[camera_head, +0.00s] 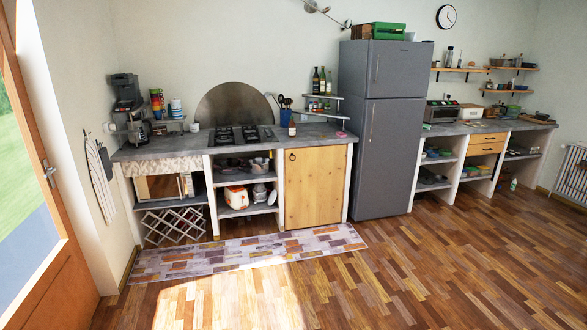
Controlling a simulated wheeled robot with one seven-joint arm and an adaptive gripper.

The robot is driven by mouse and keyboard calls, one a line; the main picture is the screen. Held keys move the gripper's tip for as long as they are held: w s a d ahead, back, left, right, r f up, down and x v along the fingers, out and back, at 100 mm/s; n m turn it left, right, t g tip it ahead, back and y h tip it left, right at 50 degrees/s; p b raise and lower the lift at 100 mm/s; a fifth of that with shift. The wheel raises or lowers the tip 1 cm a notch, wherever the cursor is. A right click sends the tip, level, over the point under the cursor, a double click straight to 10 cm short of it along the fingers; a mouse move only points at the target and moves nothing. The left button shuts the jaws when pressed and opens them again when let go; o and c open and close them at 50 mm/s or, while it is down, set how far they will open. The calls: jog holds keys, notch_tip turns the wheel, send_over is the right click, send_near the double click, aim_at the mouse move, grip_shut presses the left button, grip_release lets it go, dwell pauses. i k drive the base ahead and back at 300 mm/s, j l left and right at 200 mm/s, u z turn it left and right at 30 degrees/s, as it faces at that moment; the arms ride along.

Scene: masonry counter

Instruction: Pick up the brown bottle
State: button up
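A small brown bottle (292,128) with a pale label stands upright near the front edge of the grey masonry counter (320,136), right of the stove. It looks small from here, and its details are hard to make out. My gripper and arm are not in view.
A blue utensil holder (285,117) stands just behind the bottle. Two more bottles (319,80) stand on a small shelf before the grey fridge (385,130). A pink item (341,134) lies on the counter. A patterned rug (245,252) lies in front; the wooden floor (400,280) is clear.

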aim_at(292, 126)
jog(key=i+u, duration=0.35)
jog(key=i, duration=3.05)
jog(key=i+u, duration=0.1)
jog(key=i, duration=1.2)
jog(key=i+l, duration=0.15)
jog(key=i, duration=1.1)
